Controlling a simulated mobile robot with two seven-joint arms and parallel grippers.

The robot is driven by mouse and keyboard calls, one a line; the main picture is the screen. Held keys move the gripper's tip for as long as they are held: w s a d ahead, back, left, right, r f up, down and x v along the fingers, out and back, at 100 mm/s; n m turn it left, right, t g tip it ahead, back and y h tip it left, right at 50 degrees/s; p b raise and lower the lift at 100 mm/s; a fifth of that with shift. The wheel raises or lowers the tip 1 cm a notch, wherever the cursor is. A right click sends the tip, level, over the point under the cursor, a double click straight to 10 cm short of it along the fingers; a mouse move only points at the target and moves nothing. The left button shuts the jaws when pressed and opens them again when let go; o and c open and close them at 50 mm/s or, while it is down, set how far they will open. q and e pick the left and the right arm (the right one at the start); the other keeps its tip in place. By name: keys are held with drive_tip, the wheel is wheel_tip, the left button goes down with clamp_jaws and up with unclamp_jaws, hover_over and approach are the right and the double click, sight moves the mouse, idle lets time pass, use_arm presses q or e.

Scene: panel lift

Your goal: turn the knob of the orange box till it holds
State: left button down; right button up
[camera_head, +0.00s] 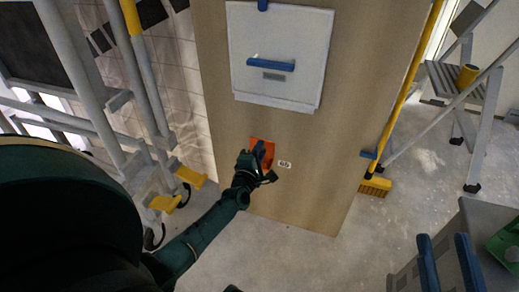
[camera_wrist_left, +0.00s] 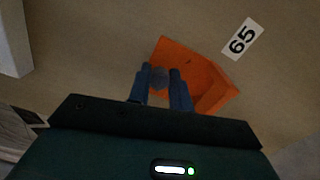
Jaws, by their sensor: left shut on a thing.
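The orange box (camera_head: 268,146) is fixed low on a tan panel (camera_head: 310,150), beside a white label reading 65 (camera_head: 285,164). My left gripper (camera_head: 259,155) reaches up to the box from below and hides much of it. In the left wrist view the orange box (camera_wrist_left: 208,78) lies past my two blue fingers (camera_wrist_left: 162,90). They are shut on the knob (camera_wrist_left: 159,76), a small grey-blue piece between the fingertips. Most of the knob is hidden, so its turn angle cannot be told. My right gripper is not in view.
A white hatch with a blue handle (camera_head: 271,64) is above the box. Metal scaffolding (camera_head: 105,95) stands at the left. A yellow broom (camera_head: 376,186) leans at the panel's right edge, near a step ladder (camera_head: 478,120). A grey cart (camera_head: 485,225) stands at lower right.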

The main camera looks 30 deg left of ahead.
use_arm(q)
drive_tip(key=shift+m, duration=1.3)
use_arm(e)
drive_tip(key=shift+s+a+f+m+g+h, duration=0.1)
drive_tip(key=shift+s+f+m+g+h, duration=0.1)
drive_tip(key=shift+f+m+g+h, duration=0.3)
use_arm(q)
drive_tip(key=shift+p, duration=0.3)
drive_tip(key=shift+f, duration=0.1)
drive_tip(key=c, duration=1.3)
unclamp_jaws()
use_arm(e)
drive_tip(key=shift+f, duration=0.1)
use_arm(q)
drive_tip(key=shift+o, duration=0.2)
use_arm(e)
drive_tip(key=shift+s, duration=0.1)
use_arm(q)
drive_tip(key=shift+s, duration=0.2)
drive_tip(key=p+v, duration=0.4)
drive_tip(key=v, duration=0.8)
drive_tip(key=shift+s, duration=0.4)
use_arm(e)
drive_tip(key=shift+d+n+h, duration=0.3)
drive_tip(key=shift+d+n, duration=0.25)
drive_tip(key=shift+n, duration=0.05)
